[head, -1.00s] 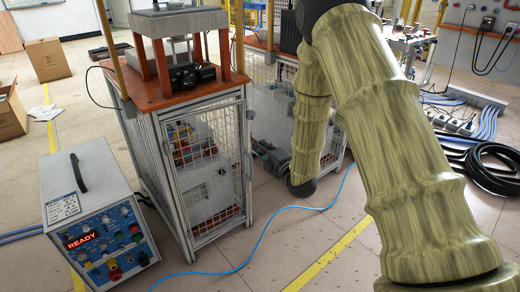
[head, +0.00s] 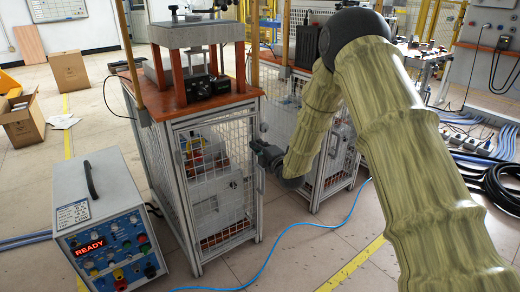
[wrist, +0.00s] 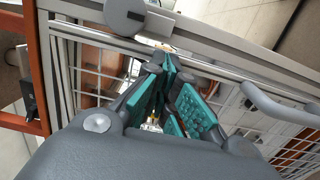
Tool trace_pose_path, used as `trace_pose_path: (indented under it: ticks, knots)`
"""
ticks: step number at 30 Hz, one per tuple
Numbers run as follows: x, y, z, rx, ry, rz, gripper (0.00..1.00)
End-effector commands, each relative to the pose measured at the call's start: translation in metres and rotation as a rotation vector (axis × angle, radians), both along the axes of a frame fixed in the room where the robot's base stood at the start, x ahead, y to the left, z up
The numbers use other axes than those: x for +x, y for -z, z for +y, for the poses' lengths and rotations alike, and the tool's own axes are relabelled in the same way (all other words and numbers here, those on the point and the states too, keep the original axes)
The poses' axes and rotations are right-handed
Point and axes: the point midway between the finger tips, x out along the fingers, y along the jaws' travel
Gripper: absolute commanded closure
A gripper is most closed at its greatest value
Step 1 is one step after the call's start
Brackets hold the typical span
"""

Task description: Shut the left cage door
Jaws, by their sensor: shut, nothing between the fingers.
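The left cage (head: 185,190) is a grey metal frame with an orange top, left of centre in the head view. Its mesh door (head: 215,185) faces front and looks close to flush with the frame. I cannot tell whether it is fully shut. My gripper (head: 259,148) is beside the door's right edge, partly hidden by the post and arm. In the wrist view my gripper (wrist: 166,68) has its teal-padded fingers together and empty, close to a metal bar of the cage. Contact is not clear. A curved grey handle (wrist: 270,106) shows to its right.
A second mesh cage (head: 335,165) stands to the right, beyond my arm. A power unit reading READY (head: 105,220) stands on the floor at the left. A blue cable (head: 290,235) crosses the floor in front. Cardboard boxes (head: 68,72) lie at the back left.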

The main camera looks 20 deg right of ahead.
Motion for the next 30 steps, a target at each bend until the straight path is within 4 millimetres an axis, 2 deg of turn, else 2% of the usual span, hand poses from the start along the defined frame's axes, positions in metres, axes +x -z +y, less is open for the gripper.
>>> trace_pose_path:
  ticks: [8,19,30]
  knots:
    - [0.0,0.0,0.0,0.0,0.0,0.0,1.0]
    - [0.021,0.0,0.004,-0.001,-0.001,0.001,1.0]
    - [0.02,0.0,0.004,0.0,-0.001,0.001,1.0]
